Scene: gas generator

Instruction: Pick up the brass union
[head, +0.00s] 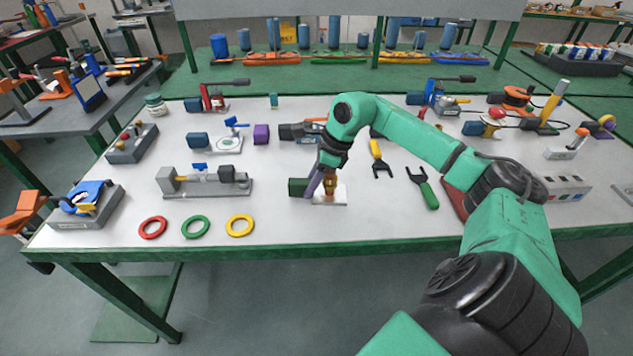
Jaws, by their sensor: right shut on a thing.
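The brass union (330,186) is a small brass-coloured piece at the middle of the table's front half. It is upright over a small white base plate (330,198), and I cannot tell whether it still touches the plate. My right gripper (328,178) reaches down from above and is shut on the brass union. The fingers hide part of it. My left gripper is not in view.
A dark green block (298,187) and a purple piece sit close left of the gripper. Red (153,227), green (196,227) and yellow (240,225) rings lie near the front edge. A green-handled wrench (425,190) lies to the right. The front middle is clear.

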